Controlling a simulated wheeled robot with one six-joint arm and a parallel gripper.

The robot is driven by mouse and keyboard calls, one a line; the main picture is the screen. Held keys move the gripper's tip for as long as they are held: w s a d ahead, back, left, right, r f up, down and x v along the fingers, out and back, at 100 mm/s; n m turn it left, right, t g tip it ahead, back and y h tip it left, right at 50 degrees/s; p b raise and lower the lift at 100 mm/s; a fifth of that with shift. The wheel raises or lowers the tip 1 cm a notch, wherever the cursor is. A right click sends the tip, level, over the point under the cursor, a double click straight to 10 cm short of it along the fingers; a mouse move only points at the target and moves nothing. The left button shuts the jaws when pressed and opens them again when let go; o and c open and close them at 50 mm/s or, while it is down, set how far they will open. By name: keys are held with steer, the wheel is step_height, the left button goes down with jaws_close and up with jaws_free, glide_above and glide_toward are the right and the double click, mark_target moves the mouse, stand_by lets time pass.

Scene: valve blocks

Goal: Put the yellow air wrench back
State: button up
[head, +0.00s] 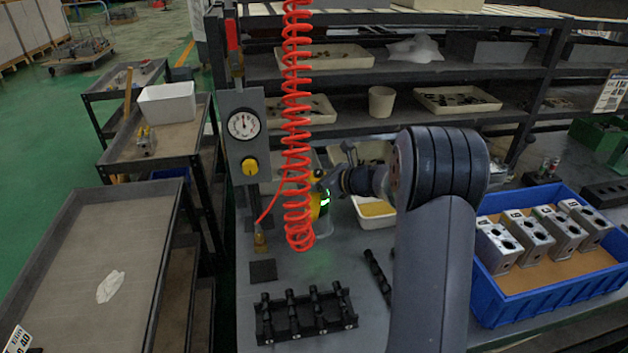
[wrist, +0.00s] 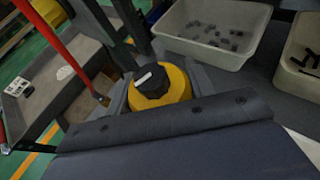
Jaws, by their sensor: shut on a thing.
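The yellow air wrench (head: 319,203) is partly hidden behind the red coiled hose (head: 297,130) in the head view. My gripper (head: 325,184) is shut on it, above the grey bench top. In the wrist view the wrench (wrist: 168,91) shows as a yellow round body with a black cap, between the fingers of my gripper (wrist: 155,92). The wrench's lower end is hidden in the wrist view. The hose hangs from above, and its lower loops hang left of the wrench.
A grey panel with a gauge (head: 242,124) and yellow knob stands left of the hose. A black rack (head: 305,314) sits on the bench in front. A blue crate (head: 545,309) holding several metal valve blocks is at right. Shelves with trays stand behind; carts are at left.

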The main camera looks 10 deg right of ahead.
steer(key=shift+f+b, duration=0.3)
stand_by(0.4)
steer(key=o, duration=1.4)
steer(key=shift+f, duration=0.1)
steer(key=shift+s+f, duration=0.1)
steer(key=shift+f, duration=0.05)
steer(key=v, duration=1.1)
steer(key=shift+b, duration=0.35)
steer(key=shift+a, duration=0.1)
steer(key=x, duration=1.1)
steer(key=shift+p, duration=0.35)
steer(key=shift+r, duration=0.4)
